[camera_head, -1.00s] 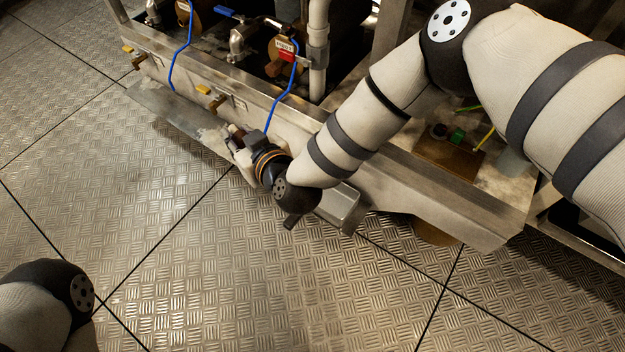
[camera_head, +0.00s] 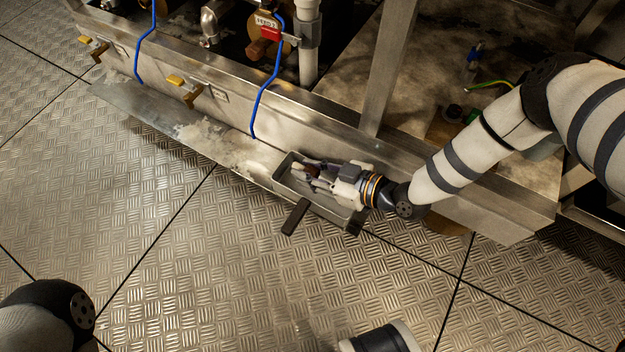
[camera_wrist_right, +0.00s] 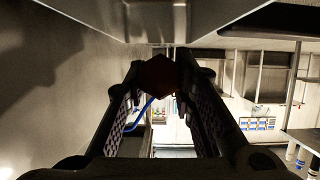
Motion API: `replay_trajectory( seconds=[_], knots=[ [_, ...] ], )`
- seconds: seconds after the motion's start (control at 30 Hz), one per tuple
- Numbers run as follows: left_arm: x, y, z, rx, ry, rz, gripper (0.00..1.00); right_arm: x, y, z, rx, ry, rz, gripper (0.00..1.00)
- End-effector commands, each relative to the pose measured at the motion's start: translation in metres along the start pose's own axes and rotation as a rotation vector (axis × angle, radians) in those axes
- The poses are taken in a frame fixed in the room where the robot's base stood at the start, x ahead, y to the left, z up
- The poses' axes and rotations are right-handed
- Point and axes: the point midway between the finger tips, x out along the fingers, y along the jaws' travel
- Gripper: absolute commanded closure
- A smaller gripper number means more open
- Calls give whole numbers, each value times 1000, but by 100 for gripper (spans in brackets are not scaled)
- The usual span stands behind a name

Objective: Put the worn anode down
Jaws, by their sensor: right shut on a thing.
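My right gripper (camera_head: 312,172) is at the small grey metal tray (camera_head: 322,205), over or inside its opening; its exact height above the tray floor is unclear. The gripper is shut on the worn anode. In the right wrist view the anode is a dark reddish-brown, six-sided end (camera_wrist_right: 158,75) between the fingertips. In the head view the fingers partly hide it. My left gripper is outside the head view.
The tray's dark handle (camera_head: 296,216) sticks out over the floor. A steel frame rail (camera_head: 240,112) runs behind the tray, and a pale-stained ledge (camera_head: 205,138) lies to its left. Blue hoses (camera_head: 263,105) hang down the rail. The tread-plate floor (camera_head: 200,270) in front is open.

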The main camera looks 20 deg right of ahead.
Motion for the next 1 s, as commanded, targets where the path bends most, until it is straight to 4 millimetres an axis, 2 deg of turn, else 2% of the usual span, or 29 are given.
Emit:
replay_trajectory(
  seconds=[0.1, 0.23, 0.47, 0.93, 0.97, 1.0],
  knots=[
    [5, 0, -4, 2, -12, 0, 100, -2, 4, 19, 1, -3, 1, 100],
    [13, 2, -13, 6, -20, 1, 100, 8, 3, 42, 2, -3, 0, 100],
    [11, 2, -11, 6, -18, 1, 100, 8, 3, 38, -1, 1, 1, 100],
    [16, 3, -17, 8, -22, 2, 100, 13, 3, 49, -1, 0, 1, 100],
    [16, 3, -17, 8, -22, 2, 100, 13, 3, 49, -1, 0, 1, 72],
    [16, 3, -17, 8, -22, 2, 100, 13, 3, 49, 0, 0, 1, 68]
  ],
)
